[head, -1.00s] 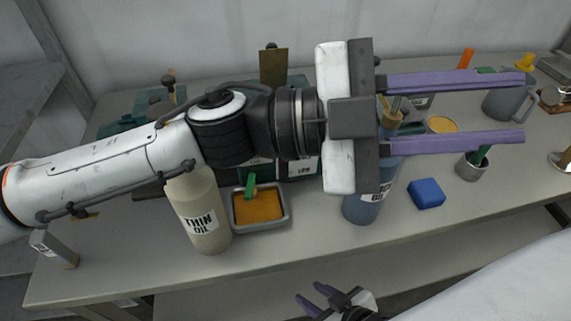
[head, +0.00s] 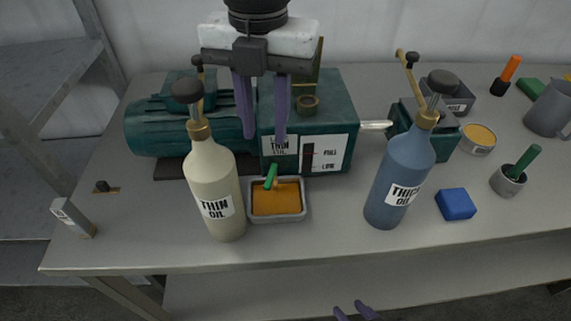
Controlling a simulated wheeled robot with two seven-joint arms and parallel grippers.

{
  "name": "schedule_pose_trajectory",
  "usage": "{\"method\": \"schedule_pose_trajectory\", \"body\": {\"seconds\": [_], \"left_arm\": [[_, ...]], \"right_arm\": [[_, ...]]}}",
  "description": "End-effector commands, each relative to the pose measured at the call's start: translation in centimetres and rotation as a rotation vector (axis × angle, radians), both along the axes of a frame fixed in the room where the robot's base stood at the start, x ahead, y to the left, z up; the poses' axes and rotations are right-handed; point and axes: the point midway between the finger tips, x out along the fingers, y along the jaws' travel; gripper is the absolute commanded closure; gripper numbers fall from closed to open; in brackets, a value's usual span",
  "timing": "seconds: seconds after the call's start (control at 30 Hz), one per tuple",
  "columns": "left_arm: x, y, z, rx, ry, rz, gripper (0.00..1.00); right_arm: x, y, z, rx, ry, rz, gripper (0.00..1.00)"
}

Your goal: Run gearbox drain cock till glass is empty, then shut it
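The dark green gearbox (head: 345,98) stands on the bench with its motor to the left. On its front is a dark narrow sight glass (head: 308,158) beside FULL and LOW marks; I cannot make out a level in it. A green handle (head: 271,176), seemingly the drain cock's, shows below the THIN label, tilted over the back of a grey tray (head: 278,217) of orange-brown liquid. My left gripper (head: 264,138) points down in front of the gearbox, fingers apart and empty, above the handle. My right gripper (head: 352,307) shows only its fingertips at the bottom edge, apart.
A cream THIN OIL bottle (head: 212,180) stands left of the tray, close to it. A blue THICK OIL bottle (head: 402,175) stands to the right. A blue block (head: 456,204), a cup with a green-handled tool (head: 508,181) and a jug (head: 551,110) lie further right.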

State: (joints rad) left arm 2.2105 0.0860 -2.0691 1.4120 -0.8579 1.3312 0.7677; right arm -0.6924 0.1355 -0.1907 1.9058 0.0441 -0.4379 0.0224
Motion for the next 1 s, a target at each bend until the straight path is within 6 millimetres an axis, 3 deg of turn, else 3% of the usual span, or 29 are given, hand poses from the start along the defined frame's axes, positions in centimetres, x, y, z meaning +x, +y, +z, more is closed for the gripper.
{"method": "schedule_pose_trajectory", "body": {"seconds": [0.3,0.5,0.9,1.0], "left_arm": [[-0.2,-0.4,-5.8,-0.001,0.007,-0.011,0.72],[-0.2,-0.4,-8.5,-0.004,0.007,-0.009,0.72],[-0.2,-0.4,-9.5,-0.006,0.005,-0.01,0.72],[-0.2,-0.4,-9.5,-0.006,0.006,-0.01,0.87]], "right_arm": [[0.5,0.0,1.0,0.002,-0.013,0.0,0.66],[0.7,0.0,1.3,0.001,-0.017,-0.001,0.66],[0.7,0.0,1.3,0.001,-0.016,0.0,0.66],[0.7,0.0,1.3,0.001,-0.015,0.0,0.66]]}}
